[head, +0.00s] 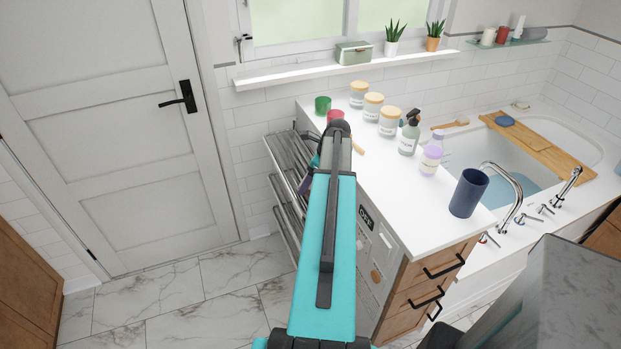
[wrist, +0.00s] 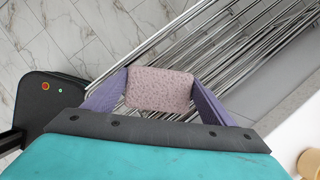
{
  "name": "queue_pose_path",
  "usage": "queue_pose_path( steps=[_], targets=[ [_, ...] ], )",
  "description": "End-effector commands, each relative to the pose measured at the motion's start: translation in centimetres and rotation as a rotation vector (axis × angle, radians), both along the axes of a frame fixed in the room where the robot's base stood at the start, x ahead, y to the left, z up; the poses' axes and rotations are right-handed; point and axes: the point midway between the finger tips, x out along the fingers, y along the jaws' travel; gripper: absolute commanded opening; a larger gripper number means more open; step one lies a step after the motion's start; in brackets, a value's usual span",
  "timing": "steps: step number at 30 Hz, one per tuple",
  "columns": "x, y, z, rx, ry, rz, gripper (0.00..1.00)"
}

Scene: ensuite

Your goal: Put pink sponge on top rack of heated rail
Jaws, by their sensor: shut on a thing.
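The pink sponge (wrist: 160,95) is a speckled pink block between the two purple fingers of my gripper (wrist: 158,82) in the wrist view. The gripper is shut on it, one finger at each side. The chrome heated rail (head: 287,158) stands against the left end of the white counter in the head view, with several tiers of bars. Its bars also show behind and below the sponge in the wrist view (wrist: 235,45). I cannot tell whether the sponge touches them. In the head view my arm hides the sponge and most of the gripper.
The white counter (head: 400,205) right of the rail holds a green cup (head: 322,106), a red cup (head: 335,115), several lidded jars, bottles and a dark blue tumbler (head: 468,193). A closed white door (head: 120,120) is at left. Marble floor (head: 180,300) before it is clear.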

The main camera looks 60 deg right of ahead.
Motion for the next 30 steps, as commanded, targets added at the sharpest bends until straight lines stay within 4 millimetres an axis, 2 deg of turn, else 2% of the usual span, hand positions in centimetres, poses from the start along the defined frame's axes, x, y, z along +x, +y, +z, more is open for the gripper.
queue_pose_path(
  steps=[10, 11, 14, 30],
  targets=[
    [-0.01, 0.01, -0.25, 0.000, 0.000, 0.000, 0.59],
    [-0.01, 0.01, -0.27, 0.000, 0.000, 0.000, 0.79],
    [0.00, 0.00, -0.23, 0.000, 0.000, 0.000, 0.96],
    [-0.24, -0.07, 0.51, -0.001, 0.000, -0.001, 0.96]
  ],
)
